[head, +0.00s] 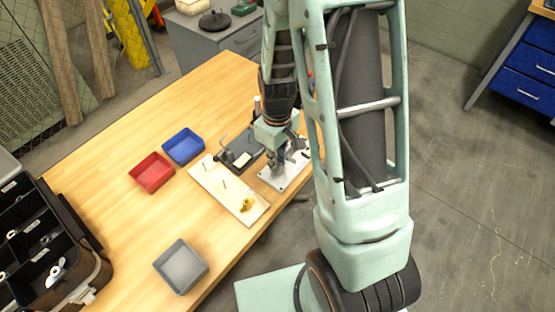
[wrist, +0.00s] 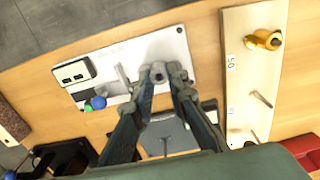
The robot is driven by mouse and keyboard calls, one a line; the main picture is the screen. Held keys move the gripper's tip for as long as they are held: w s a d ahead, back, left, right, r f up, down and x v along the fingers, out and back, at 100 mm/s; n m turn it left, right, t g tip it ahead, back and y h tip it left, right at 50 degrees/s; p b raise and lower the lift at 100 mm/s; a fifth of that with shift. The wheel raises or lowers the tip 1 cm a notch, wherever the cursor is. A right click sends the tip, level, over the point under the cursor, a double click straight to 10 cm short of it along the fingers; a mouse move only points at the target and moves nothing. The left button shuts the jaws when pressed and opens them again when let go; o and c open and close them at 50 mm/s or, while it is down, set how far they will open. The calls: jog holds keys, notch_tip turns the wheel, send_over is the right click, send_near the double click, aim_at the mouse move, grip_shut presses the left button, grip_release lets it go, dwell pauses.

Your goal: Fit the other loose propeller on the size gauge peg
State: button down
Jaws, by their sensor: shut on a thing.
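My gripper (head: 278,162) is low over a white plate (head: 280,183). In the wrist view my gripper (wrist: 160,75) is shut on a small grey part (wrist: 158,84), which looks like a propeller hub; the fingers hide most of it and I cannot tell whether it touches the plate. The pale gauge board (head: 215,184), to the left in the head view, has thin upright pegs (wrist: 261,98) and printed size marks. A yellow propeller (head: 247,205) is at its near end, and it also shows in the wrist view (wrist: 264,40). Those other pegs look bare.
A dark stand (head: 240,150) lies close to the gripper. The white plate carries a post (wrist: 123,76), a small meter (wrist: 74,72) and a blue knob (wrist: 98,102). A red bin (head: 151,173), blue bin (head: 183,146) and grey bin (head: 180,267) stand on the table.

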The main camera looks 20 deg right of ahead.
jog(key=shift+f+b, duration=0.45)
dwell(0.3)
jog(key=c, duration=1.8)
grip_release()
notch_tip(320, 180, up, 16)
jog(key=p, duration=0.3)
